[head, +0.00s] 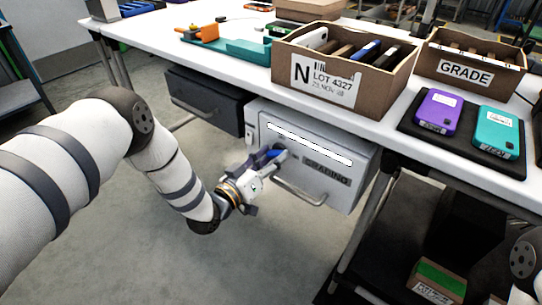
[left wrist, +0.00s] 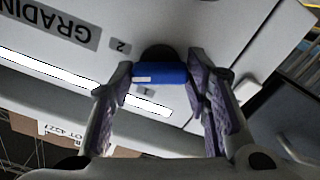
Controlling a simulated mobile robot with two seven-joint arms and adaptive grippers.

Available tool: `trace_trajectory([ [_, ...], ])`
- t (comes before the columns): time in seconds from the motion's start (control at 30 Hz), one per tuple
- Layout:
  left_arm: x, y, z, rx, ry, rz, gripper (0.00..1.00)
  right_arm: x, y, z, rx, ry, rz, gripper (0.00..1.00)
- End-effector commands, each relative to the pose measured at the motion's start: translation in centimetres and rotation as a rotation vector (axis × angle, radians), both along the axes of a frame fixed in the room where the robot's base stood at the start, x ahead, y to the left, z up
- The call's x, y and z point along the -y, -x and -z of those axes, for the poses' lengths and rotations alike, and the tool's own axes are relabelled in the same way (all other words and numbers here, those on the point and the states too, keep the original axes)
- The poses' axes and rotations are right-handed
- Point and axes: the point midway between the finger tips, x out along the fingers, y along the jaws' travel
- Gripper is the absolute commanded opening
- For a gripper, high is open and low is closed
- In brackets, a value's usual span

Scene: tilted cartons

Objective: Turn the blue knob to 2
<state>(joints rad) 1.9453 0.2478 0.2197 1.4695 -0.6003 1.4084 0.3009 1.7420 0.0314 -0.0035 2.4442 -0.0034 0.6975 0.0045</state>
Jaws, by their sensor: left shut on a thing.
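The blue knob (left wrist: 160,74) is a short bar on a dark round base on the front of the grey GRADING drawer unit (head: 318,160). In the left wrist view it lies across the picture, with a white mark near its left end. A small label "2" (left wrist: 120,46) sits above and left of it; another label below it is too small to read. My left gripper (left wrist: 158,80) is shut on the knob, one purple finger pad at each end. In the head view my left gripper (head: 268,158) reaches the unit's front and partly hides the knob. My right gripper is out of view.
The unit hangs under a white table, with a bar handle (head: 300,194) below the knob. A dark drawer (head: 205,102) hangs to its left. Cartons (head: 345,65) and a black mat with purple and teal devices stand on top. The floor at left is free.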

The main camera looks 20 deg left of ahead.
Motion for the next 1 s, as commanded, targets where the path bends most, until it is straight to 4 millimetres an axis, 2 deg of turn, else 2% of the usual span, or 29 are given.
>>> trace_trajectory([
  [0.5, 0.07, 0.02, -0.03, 0.123, -0.341, 0.001, 0.15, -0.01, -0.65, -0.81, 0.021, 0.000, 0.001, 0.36],
  [1.0, 0.05, 0.03, 0.06, 0.156, -0.431, 0.001, 0.15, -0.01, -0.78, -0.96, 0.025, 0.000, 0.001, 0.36],
])
